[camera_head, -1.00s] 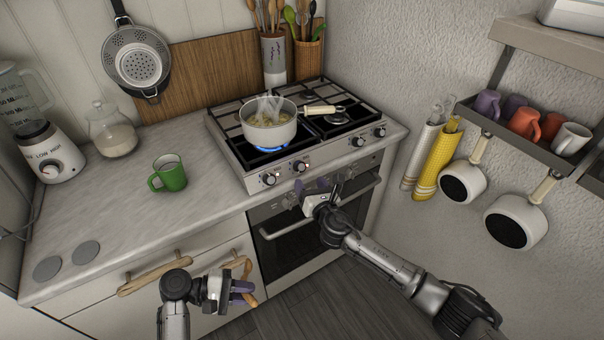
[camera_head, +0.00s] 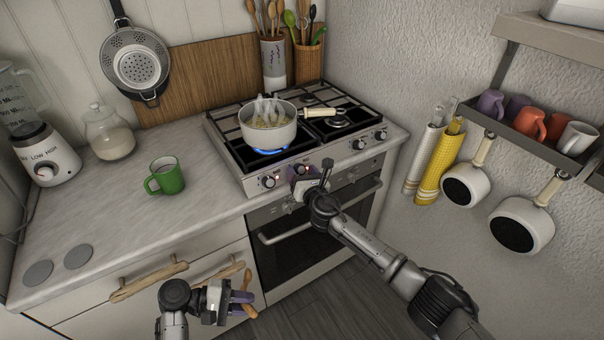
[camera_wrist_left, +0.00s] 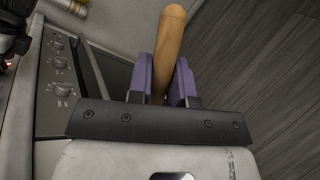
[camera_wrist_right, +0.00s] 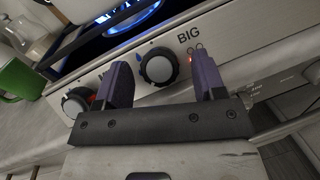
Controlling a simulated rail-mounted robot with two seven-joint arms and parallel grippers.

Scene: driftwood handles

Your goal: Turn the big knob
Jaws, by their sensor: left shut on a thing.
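The big knob (camera_wrist_right: 157,66) is a black dial with a grey cap under the word BIG on the stove front. It also shows in the head view (camera_head: 299,170), partly hidden by my right gripper. My right gripper (camera_wrist_right: 163,82) is open, with its purple fingers on either side of the knob in the picture; I cannot tell whether they touch it. In the head view my right gripper (camera_head: 312,177) is at the stove front. My left gripper (camera_wrist_left: 168,80) is shut on a wooden rod (camera_wrist_left: 170,38), low in front of the drawers in the head view (camera_head: 242,297).
Another knob (camera_wrist_right: 75,103) sits close left of the big knob. A steaming pot (camera_head: 268,133) stands over a lit blue flame. The oven handle (camera_head: 276,236) runs below the knobs. A green mug (camera_head: 168,180) stands on the counter. Wooden drawer handles (camera_head: 150,280) stick out.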

